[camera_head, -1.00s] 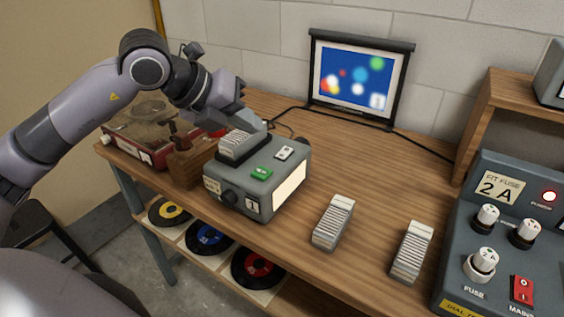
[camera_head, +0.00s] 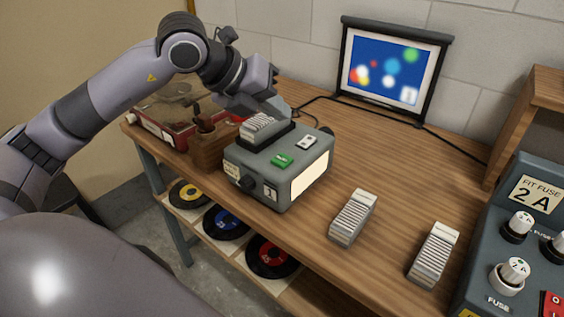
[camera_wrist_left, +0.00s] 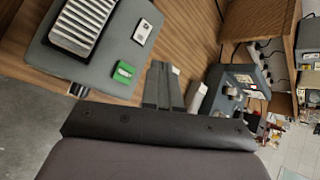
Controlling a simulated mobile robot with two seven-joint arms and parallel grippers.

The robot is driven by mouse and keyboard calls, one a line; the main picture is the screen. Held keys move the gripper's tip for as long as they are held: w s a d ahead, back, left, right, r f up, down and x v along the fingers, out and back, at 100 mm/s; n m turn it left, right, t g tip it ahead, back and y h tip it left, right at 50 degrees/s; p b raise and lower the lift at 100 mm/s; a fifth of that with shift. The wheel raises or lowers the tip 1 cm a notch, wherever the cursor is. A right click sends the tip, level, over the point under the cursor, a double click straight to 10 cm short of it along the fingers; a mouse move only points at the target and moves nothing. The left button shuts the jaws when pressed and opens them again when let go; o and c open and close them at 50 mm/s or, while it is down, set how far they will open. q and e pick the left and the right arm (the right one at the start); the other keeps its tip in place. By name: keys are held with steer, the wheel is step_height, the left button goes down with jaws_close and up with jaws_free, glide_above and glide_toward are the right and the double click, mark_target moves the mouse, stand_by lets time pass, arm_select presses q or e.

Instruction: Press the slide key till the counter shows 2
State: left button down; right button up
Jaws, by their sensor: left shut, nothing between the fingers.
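The slide projector (camera_head: 305,163) is a grey box on the wooden bench, with a slide tray (camera_head: 264,127) on top. Its top bears a green key (camera_head: 282,160) and a white plate with a small dark mark (camera_head: 306,142). My left gripper (camera_head: 282,108) is shut and empty, above and behind the projector, apart from both keys. In the left wrist view its shut fingers (camera_wrist_left: 163,85) are right of the green key (camera_wrist_left: 125,72). My right gripper is not in view.
Two loose slide trays (camera_head: 352,218) (camera_head: 433,255) lie on the bench to the right. A grey fuse panel (camera_head: 505,270) stands further right. A screen (camera_head: 394,73) showing coloured dots stands behind. A wooden box (camera_head: 207,145) and a red machine (camera_head: 160,135) are left.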

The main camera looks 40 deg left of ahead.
arm_select(q)
steer(key=b, duration=0.5)
glide_above(277, 160)
step_height(277, 160, down, 6)
steer(key=shift+f, duration=0.55)
stand_by(1.1)
steer(key=shift+f, duration=0.1)
steer(key=shift+f+b, duration=0.3)
steer(key=shift+b, duration=0.4)
